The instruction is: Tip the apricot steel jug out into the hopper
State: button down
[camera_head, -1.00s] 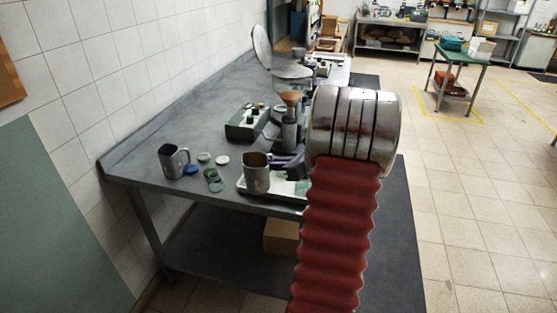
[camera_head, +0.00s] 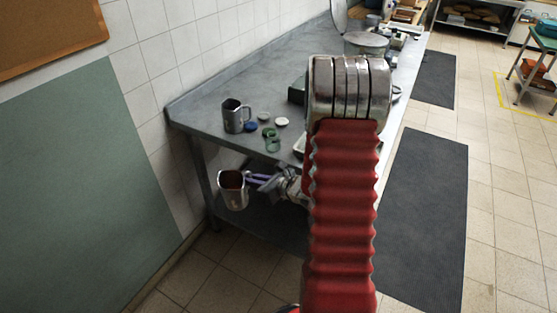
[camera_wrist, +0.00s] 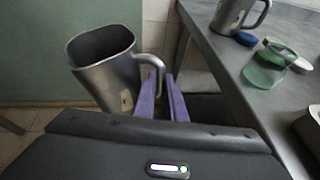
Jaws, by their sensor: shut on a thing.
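A steel jug (camera_head: 233,190) hangs in the air off the near end of the bench, roughly upright, with a brownish inside. In the wrist view the same jug (camera_wrist: 112,80) shows an open top, a dark inside and a small label. My gripper (camera_head: 258,180) has purple fingers shut on its handle; the fingers also show in the wrist view (camera_wrist: 162,98). I cannot tell the jug's contents. A second steel jug (camera_head: 234,117) stands upright on the bench and shows in the wrist view (camera_wrist: 232,14). No hopper is visible now; my arm covers part of the bench.
The grey bench (camera_head: 195,108) runs along the tiled wall. Blue, white and green lids (camera_head: 282,122) lie near the standing jug. A round grey pan (camera_head: 366,43) stands farther back. The floor left of the bench is clear.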

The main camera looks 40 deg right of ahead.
jog(key=s+a+f+n+y, duration=0.1)
jog(key=a+f, duration=0.2)
jog(key=a, duration=0.7)
jog(key=s+a+f+n+g+y, duration=0.1)
jog(key=a+f, duration=0.3)
jog(key=a, duration=0.6)
jog(key=shift+f+n+y, duration=0.15)
jog(key=shift+n+y, duration=0.25)
jog(key=shift+y, duration=0.2)
jog(key=shift+s+a, duration=0.1)
jog(key=shift+s, duration=0.05)
